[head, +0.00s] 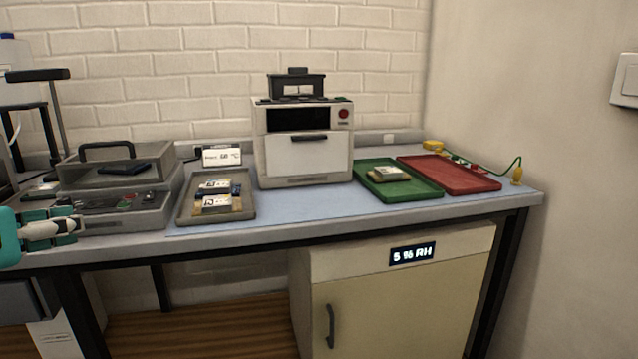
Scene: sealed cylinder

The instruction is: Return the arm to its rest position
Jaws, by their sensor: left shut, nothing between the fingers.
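My left gripper (68,230) comes in at the left edge of the head view. Its white and teal fingers are shut and hold nothing. It is in front of the grey case at the left end of the bench, apart from the trays. The rest of my left arm is cut off by the picture edge. My right gripper is not in view.
The bench holds a grey case (112,212) with a handled lid, a grey tray (243,212) with packets, a white oven-like device (303,160), a green tray (425,190) bearing a small item, and a red tray (465,176). A cabinet (400,300) stands below.

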